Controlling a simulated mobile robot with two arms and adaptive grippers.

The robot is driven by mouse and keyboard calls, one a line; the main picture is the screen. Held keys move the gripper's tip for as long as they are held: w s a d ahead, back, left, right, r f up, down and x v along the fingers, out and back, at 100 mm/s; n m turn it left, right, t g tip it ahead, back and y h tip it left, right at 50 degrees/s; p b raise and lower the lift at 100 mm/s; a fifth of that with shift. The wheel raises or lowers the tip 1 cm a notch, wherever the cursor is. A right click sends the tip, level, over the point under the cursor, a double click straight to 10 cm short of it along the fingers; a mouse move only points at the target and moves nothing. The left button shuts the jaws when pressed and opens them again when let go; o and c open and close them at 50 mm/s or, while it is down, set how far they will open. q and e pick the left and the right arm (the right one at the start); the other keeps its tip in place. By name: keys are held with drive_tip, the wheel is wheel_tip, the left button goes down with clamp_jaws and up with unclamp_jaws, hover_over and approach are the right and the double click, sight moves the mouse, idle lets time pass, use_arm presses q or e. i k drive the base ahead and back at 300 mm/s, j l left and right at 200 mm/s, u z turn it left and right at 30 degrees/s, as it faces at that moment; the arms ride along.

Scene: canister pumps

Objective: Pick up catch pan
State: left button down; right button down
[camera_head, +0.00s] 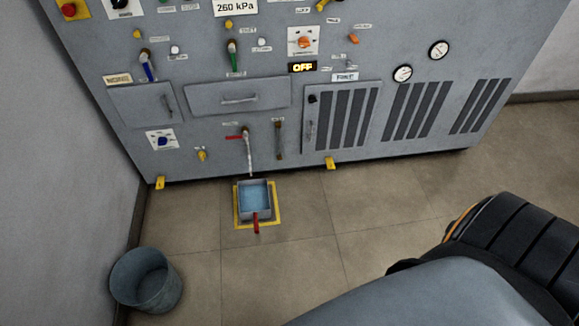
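The catch pan (243,206) is a small grey rectangular pan on the floor in front of the machine. It holds blue liquid (254,191), and its red handle (256,222) points toward me. It stands within a yellow-bordered square (273,223) on the tiles. A pale spout with a red lever (237,137) comes down from the panel above the pan. Neither of my grippers shows in the head view.
A grey bucket (146,282) stands on the floor at the lower left near the wall. The grey machine cabinet (230,160) blocks the back, with yellow feet (330,163) jutting out at its base. Floor (320,240) right of the pan is clear.

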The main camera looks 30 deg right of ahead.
sight(253, 194)
drive_tip(key=z, duration=0.7)
